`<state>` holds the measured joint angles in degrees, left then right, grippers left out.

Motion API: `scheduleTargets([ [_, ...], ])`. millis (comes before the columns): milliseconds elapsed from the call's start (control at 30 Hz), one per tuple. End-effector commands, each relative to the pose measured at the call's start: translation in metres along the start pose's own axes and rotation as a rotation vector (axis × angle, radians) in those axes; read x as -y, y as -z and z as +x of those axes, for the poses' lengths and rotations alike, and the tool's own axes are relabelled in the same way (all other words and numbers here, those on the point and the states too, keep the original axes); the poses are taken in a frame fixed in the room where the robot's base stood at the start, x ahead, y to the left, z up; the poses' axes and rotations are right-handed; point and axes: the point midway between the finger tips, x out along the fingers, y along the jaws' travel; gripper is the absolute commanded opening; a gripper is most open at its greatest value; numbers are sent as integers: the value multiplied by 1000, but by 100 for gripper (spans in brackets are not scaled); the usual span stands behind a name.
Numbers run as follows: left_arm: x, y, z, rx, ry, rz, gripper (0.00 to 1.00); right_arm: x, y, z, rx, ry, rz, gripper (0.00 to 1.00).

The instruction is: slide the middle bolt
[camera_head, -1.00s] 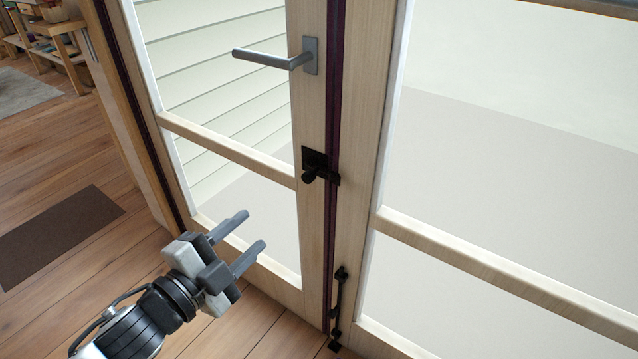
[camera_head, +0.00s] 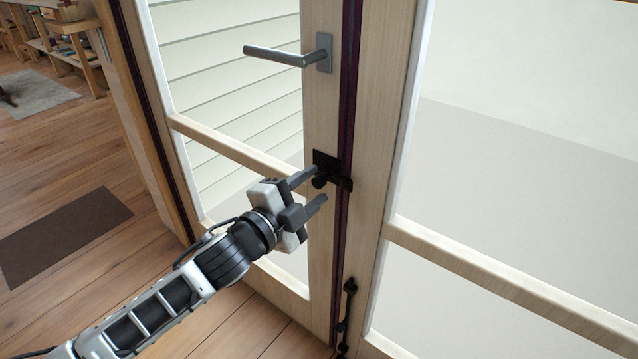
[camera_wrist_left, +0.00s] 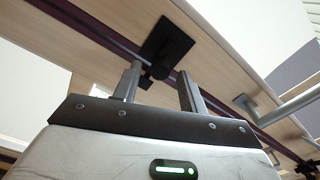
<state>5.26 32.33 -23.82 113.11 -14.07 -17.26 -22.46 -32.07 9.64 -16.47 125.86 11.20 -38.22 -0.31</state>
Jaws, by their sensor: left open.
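The middle bolt (camera_head: 331,170) is a small black slide bolt with a square plate and a round knob, mounted on the door's edge stile below the handle. My left gripper (camera_head: 315,186) is open, with its two fingers reaching toward the knob from the lower left. In the left wrist view the bolt's black plate (camera_wrist_left: 168,50) is just beyond the fingertips, and the knob shows near the left finger of my gripper (camera_wrist_left: 160,82). I cannot tell whether a finger touches the knob. My right gripper is not in view.
A grey lever handle (camera_head: 287,57) is above the bolt. A lower black bolt (camera_head: 347,305) sits near the foot of the neighbouring stile. Glass panes with wooden rails flank the bolt. A brown mat (camera_head: 62,236) lies on the floor at left.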

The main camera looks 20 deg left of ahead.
Motion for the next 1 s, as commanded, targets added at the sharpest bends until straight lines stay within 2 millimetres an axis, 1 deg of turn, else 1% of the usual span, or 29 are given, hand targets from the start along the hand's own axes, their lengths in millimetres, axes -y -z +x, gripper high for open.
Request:
scheduleTargets([
  [33, 0, 0, 8, -1, 2, -1, 42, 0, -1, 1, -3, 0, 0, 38],
  [100, 0, 0, 16, 0, 2, -2, 42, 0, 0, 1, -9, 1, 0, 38],
  [200, 0, 0, 23, 0, 0, -2, 42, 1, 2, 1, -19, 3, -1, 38],
  [333, 0, 0, 27, 1, -1, -1, 42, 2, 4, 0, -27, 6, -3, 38],
  [533, 0, 0, 27, 1, -1, -1, 42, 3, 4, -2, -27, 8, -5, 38],
  [567, 0, 0, 27, 0, -1, -1, 39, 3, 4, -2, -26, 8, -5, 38],
  [600, 0, 0, 27, 0, -1, -1, 28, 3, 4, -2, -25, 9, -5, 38],
  [667, 0, 0, 27, 0, -1, -2, 11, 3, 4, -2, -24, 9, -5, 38],
  [700, 0, 0, 27, 0, -1, -2, 0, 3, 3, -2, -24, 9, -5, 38],
  [867, 1, -2, 27, 1, -1, 0, 0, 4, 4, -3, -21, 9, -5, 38],
  [1000, 10, -22, 27, 4, -3, 3, 0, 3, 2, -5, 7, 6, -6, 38],
])
